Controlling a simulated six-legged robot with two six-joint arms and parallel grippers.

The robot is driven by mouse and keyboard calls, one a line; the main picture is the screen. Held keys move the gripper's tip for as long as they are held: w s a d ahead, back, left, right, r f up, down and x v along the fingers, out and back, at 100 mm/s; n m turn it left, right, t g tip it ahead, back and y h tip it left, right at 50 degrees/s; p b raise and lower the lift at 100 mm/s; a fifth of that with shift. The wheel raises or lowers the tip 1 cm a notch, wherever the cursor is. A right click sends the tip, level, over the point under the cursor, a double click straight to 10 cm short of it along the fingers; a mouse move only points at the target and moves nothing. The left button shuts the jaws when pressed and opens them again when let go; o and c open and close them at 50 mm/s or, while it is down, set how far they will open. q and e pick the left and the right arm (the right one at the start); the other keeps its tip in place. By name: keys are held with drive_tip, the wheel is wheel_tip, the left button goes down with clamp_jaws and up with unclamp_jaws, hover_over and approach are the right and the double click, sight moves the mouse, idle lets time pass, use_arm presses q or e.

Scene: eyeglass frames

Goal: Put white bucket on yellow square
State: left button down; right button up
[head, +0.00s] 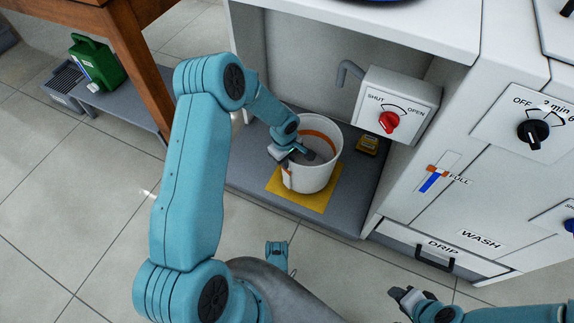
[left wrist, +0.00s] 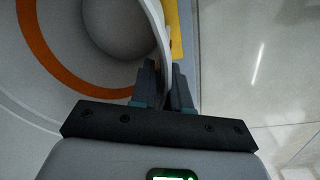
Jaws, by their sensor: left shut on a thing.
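The white bucket (head: 312,178) is upright over the yellow square (head: 303,200) on the grey shelf. The square shows along the bucket's front and right side; whether the bucket's base rests on it or hangs just above, I cannot tell. My left gripper (head: 293,157) is shut on the bucket's near-left wall at the rim. In the left wrist view its two fingers (left wrist: 165,88) pinch the bucket wall (left wrist: 155,20), with the orange band inside on the left and a yellow strip outside. My right gripper (head: 402,294) is low at the right, away from the bucket; its jaws are unclear.
The grey shelf (head: 250,190) sits in an alcove. Behind the bucket are a bent pipe (head: 346,72) and a valve box (head: 400,100) with a red knob. A small yellow item (head: 368,144) lies right of the bucket. A drawer (head: 435,255) labelled DRIP is at right.

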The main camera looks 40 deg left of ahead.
use_arm(q)
wheel_tip(320, 180, down, 2)
drive_tip(key=shift+f, duration=0.1)
drive_tip(key=c, duration=1.5)
unclamp_jaws()
drive_tip(key=shift+f, duration=0.2)
drive_tip(key=o, duration=0.4)
use_arm(e)
drive_tip(key=shift+w+f, duration=0.35)
drive_tip(key=shift+f, duration=0.15)
use_arm(q)
wheel_tip(320, 180, up, 12)
drive_tip(key=s+p, duration=0.1)
drive_tip(key=p, duration=0.3)
drive_tip(key=shift+r, duration=0.15)
use_arm(e)
drive_tip(key=s+r+g, duration=0.1)
drive_tip(key=s+r, duration=0.2)
drive_tip(key=r, duration=0.1)
drive_tip(key=shift+s+a+r, duration=0.3)
drive_tip(key=shift+r, duration=0.1)
